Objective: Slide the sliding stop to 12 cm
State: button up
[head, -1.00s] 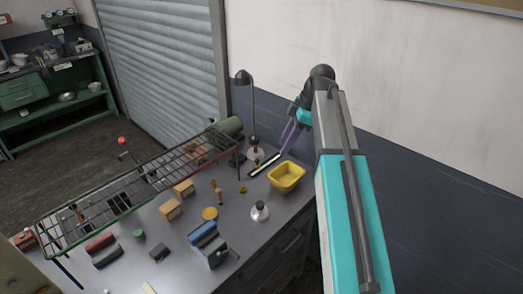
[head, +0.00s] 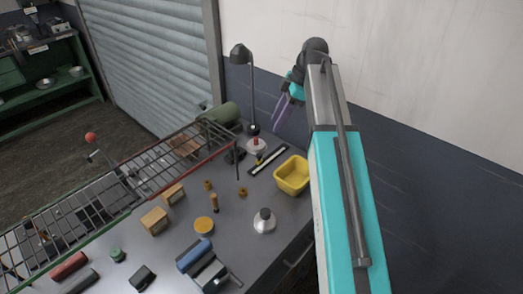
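A dark, narrow rail with a pale strip (head: 268,160) lies on the grey workbench between the lamp and the yellow bin. A small yellow piece (head: 259,159) shows at its left part; I cannot tell whether this is the sliding stop, and the scale marks are too small to read. My gripper (head: 281,112), with purple fingers, hangs above and behind the rail, near the wall. It is empty, its fingers look slightly apart, and it touches nothing on the bench.
A yellow bin (head: 292,175) stands right of the rail. A black desk lamp (head: 252,95) rises just left of my gripper. A wire rack (head: 150,180) spans the left side.

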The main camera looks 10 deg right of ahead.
jog(key=shift+w+d+f+b, duration=0.15)
jog(key=shift+w+f+b, duration=0.15)
jog(key=shift+w+f, duration=0.3)
jog(key=shift+s, duration=0.1)
jog(key=shift+f, duration=0.1)
jog(key=p, duration=0.4)
send_near(260, 154)
jog(key=shift+x, duration=3.7)
grip_shut()
